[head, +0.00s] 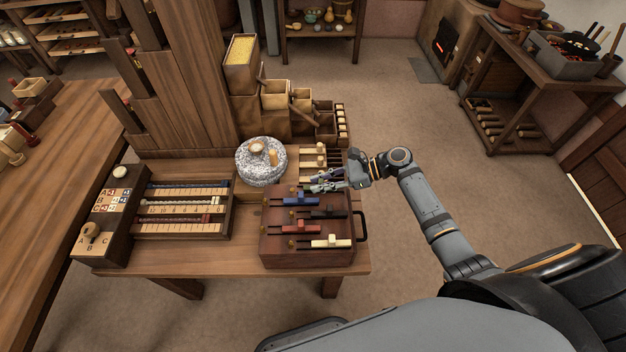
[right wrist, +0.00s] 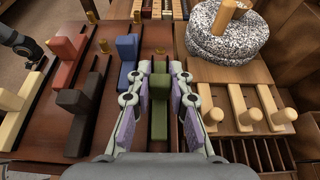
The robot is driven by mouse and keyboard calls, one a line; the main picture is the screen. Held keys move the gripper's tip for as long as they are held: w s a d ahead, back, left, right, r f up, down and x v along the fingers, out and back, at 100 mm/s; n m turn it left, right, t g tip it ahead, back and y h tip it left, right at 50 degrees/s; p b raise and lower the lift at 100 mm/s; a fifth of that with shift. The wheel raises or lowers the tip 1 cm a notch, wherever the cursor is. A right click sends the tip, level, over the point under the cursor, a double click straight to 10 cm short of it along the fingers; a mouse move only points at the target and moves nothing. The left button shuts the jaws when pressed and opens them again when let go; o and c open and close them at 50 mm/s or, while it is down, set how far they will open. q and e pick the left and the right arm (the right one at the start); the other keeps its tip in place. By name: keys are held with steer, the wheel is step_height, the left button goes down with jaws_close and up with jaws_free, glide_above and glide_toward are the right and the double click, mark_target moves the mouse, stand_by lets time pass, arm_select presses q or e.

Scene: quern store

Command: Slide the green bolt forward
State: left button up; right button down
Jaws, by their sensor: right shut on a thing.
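The green bolt (right wrist: 159,88) shows in the right wrist view as an upright block handle on the dark reddish-brown bolt box (head: 283,257). My right gripper (head: 318,184) reaches over the box's far end from the right. In the wrist view its two fingers (right wrist: 160,75) stand on either side of the green handle, shut on it. In the head view the gripper hides most of the green bolt.
Blue (head: 301,200), black (head: 328,214), red (head: 300,228) and cream (head: 331,242) bolts lie in parallel rows nearer me. The stone quern (head: 262,170) stands close behind the box, with wooden pegs (head: 313,164) beside it. A counting board (head: 181,228) is at left.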

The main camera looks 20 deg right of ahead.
steer(key=shift+s+d, duration=0.15)
steer(key=shift+d, duration=0.4)
steer(key=shift+s+d, duration=0.15)
steer(key=shift+d, duration=0.4)
arm_select(q)
steer(key=shift+a+r, duration=0.1)
steer(key=shift+r, duration=0.35)
arm_select(e)
steer(key=c, duration=1.5)
jaws_free()
steer(key=shift+d, duration=0.15)
arm_select(q)
steer(key=shift+s, duration=0.1)
arm_select(e)
steer(key=v, duration=1.2)
